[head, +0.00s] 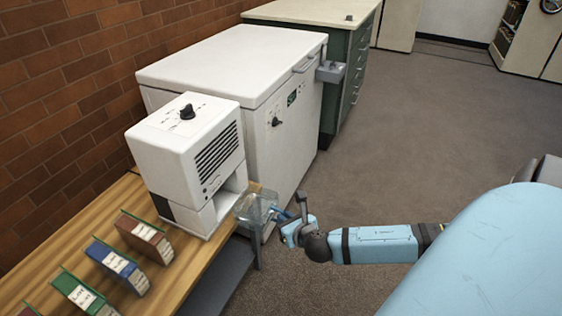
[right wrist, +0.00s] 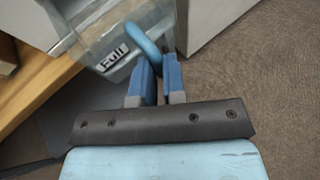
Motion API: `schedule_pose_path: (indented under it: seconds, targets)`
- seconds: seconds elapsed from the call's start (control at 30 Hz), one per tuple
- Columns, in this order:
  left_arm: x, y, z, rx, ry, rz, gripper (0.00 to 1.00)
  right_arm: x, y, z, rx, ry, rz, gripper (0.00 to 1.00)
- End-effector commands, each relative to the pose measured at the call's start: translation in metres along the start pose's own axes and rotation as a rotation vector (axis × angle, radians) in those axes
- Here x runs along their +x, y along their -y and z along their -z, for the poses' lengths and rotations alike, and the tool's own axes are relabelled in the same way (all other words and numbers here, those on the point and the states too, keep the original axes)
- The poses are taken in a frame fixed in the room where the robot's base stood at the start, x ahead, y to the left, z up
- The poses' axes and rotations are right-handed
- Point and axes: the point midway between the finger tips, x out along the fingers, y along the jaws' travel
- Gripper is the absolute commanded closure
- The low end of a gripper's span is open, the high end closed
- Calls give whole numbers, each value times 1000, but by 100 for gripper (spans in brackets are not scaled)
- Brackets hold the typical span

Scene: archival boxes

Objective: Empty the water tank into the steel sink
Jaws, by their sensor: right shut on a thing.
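The clear water tank (head: 254,208) is just outside the open lower bay of the white dehumidifier (head: 192,150), at the table's right edge. In the right wrist view the tank (right wrist: 95,25) carries a label reading "Full" and has a blue loop handle (right wrist: 147,50). My right gripper (head: 285,216) is shut on that handle; its blue fingers (right wrist: 159,68) also show in the right wrist view. I cannot tell whether the tank still touches the dehumidifier or table. The steel sink is not in view. My left gripper is not in view.
A white chest freezer (head: 235,65) stands behind the dehumidifier, with a green drawer cabinet (head: 345,85) beyond. The carpeted floor (head: 430,130) to the right is open.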

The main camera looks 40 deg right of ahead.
Motion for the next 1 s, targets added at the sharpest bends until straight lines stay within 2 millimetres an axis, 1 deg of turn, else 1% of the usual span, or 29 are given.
schedule_pose_path:
  seconds: [1.0]
  targets:
    - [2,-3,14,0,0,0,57,-40,29,15,-1,1,1,100]
